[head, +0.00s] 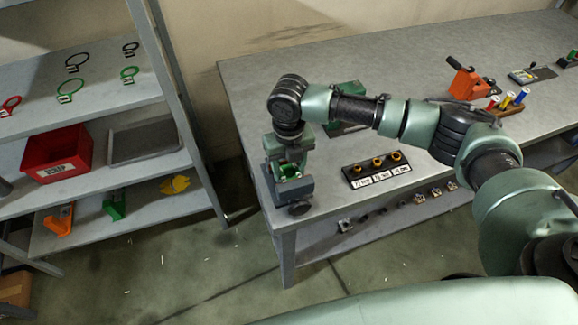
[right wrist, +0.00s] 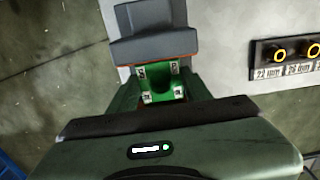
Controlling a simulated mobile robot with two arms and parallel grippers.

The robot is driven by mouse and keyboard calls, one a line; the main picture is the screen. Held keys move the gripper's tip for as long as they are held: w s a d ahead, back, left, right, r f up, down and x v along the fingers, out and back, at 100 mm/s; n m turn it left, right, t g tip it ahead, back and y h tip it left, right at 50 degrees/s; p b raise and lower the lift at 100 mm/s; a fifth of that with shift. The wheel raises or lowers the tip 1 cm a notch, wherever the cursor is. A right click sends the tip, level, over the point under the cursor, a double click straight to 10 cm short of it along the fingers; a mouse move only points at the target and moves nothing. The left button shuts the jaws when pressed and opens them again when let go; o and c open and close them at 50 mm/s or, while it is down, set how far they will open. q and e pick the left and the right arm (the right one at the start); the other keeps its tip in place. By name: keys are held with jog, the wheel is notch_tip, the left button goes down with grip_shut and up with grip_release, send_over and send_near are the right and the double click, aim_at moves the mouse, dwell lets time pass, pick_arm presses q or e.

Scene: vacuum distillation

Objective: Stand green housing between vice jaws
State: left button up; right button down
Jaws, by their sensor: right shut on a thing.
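My right gripper (head: 288,168) reaches down over the grey vice (head: 294,190) at the near left corner of the bench. It is shut on the green housing (head: 291,171), which shows only in part beneath it. In the right wrist view the green housing (right wrist: 158,82) appears in front of my gripper's body, with light fittings at its corners. The grey vice jaw (right wrist: 150,46) lies just beyond it, with a thin orange-red edge between. My gripper hides the near side, so I cannot tell whether the housing touches both jaws or its base. My left gripper is not in view.
A black strip (head: 376,170) with several orange-ringed holes and size labels lies right of the vice. An orange device (head: 467,82) stands farther back. Left is a shelf rack (head: 160,60) with rings, a red bin (head: 57,149) and brackets. My right arm crosses the bench.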

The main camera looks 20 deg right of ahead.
jog(key=shift+f, duration=0.2)
grip_release()
dwell(0.4)
dwell(0.4)
jog(key=shift+r+p, duration=3.55)
jog(key=shift+f, duration=0.1)
